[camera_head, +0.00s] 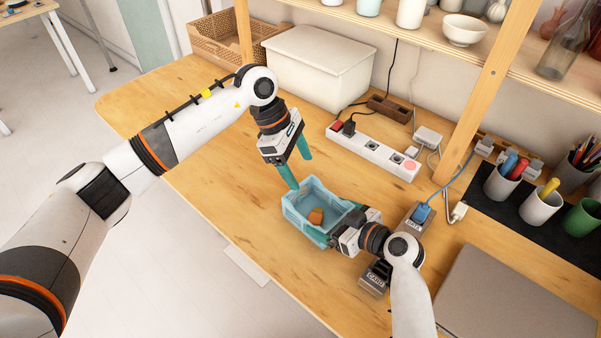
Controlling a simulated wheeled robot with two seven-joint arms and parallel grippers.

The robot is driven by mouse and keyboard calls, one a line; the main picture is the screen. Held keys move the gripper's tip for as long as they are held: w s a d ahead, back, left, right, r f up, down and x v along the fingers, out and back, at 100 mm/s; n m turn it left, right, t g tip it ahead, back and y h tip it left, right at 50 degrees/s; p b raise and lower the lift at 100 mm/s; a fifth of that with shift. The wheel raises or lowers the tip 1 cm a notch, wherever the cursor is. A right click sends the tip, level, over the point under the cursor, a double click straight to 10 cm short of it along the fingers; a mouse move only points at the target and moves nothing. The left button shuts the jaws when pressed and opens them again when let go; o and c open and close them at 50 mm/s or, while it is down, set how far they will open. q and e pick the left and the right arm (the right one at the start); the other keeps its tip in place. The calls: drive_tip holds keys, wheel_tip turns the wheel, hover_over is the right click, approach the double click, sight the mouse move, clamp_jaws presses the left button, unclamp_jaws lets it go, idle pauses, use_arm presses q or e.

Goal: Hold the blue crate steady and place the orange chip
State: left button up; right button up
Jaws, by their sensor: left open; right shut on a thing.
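The blue crate (296,221) sits on the wooden table near its front edge. The orange chip (316,216) lies inside the crate on its floor. My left gripper (299,171) is open and empty, with its teal fingers pointing down just above and behind the crate's far-left side. My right gripper (333,233) is shut on the crate's right wall; its fingertips are partly hidden by the crate and the gripper body.
A white power strip (373,152) lies behind the crate. Dark labelled blocks (375,277) with cables stand to the right, by a grey laptop-like slab (515,292). Pen cups (541,207) stand far right. A white bin (318,66) is at the back. The table left of the crate is clear.

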use_arm(q)
wheel_tip(320, 180, up, 5)
drive_tip(key=shift+r, duration=0.2)
idle(0.6)
use_arm(e)
drive_tip(key=o, duration=0.6)
drive_tip(key=shift+c, duration=0.2)
drive_tip(key=v, duration=1.2)
use_arm(q)
drive_tip(key=shift+s+f, duration=0.1)
use_arm(e)
drive_tip(key=shift+s+f, duration=0.1)
